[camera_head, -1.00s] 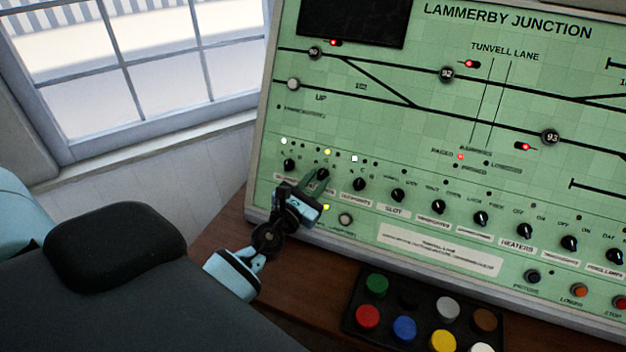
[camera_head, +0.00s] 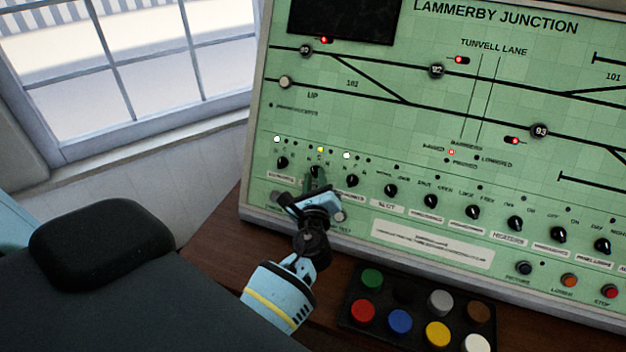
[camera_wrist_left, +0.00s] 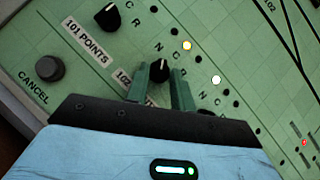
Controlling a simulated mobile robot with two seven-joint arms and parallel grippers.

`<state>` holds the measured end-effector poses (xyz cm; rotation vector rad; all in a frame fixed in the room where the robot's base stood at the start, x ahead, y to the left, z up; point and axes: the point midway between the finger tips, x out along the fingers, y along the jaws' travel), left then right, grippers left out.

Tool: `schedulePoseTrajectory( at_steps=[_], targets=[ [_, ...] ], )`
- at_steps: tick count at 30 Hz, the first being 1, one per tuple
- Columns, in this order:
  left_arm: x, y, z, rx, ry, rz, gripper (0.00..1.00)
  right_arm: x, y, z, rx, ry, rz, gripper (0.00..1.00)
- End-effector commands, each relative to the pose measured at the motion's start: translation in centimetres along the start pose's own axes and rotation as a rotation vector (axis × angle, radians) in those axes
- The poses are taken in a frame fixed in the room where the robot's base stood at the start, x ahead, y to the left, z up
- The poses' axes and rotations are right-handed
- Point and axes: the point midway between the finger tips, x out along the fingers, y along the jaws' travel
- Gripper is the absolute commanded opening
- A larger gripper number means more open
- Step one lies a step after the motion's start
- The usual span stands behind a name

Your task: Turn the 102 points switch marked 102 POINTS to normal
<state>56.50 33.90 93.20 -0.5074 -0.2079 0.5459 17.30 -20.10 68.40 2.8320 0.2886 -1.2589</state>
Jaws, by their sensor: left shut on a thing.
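The 102 points switch is a small black knob (camera_wrist_left: 159,68) on the green panel. My left gripper (camera_wrist_left: 160,76) is shut on this knob, with one green finger on each side. In the head view the left gripper (camera_head: 315,183) reaches up to the knob (camera_head: 315,171) from below and covers its label. I cannot tell exactly which mark the knob points at. My right gripper is not in view.
The 101 points knob (camera_wrist_left: 107,17) and the cancel button (camera_wrist_left: 42,69) are close by. A row of black knobs continues to the right on the green panel (camera_head: 450,115). A black tray (camera_head: 352,338) of coloured buttons sits on the wooden desk below.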

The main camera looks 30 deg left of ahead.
Motion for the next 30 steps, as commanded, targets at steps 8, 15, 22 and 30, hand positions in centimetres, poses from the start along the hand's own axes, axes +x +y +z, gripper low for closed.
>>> schedulePoseTrajectory(
  at_steps=[8,15,22,30],
  targets=[
    [0.06,-0.3,0.1,-0.108,-0.001,0.079,0.01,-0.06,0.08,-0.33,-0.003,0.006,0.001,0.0],
    [0.08,-0.35,0.12,-0.143,-0.002,0.105,0.0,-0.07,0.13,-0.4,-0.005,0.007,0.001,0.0],
    [0.09,-0.35,0.12,-0.148,-0.002,0.109,0.0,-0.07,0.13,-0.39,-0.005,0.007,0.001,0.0],
    [0.09,-0.35,0.13,-0.147,-0.002,0.108,0.21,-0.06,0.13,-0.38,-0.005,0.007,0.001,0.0]
  ],
)
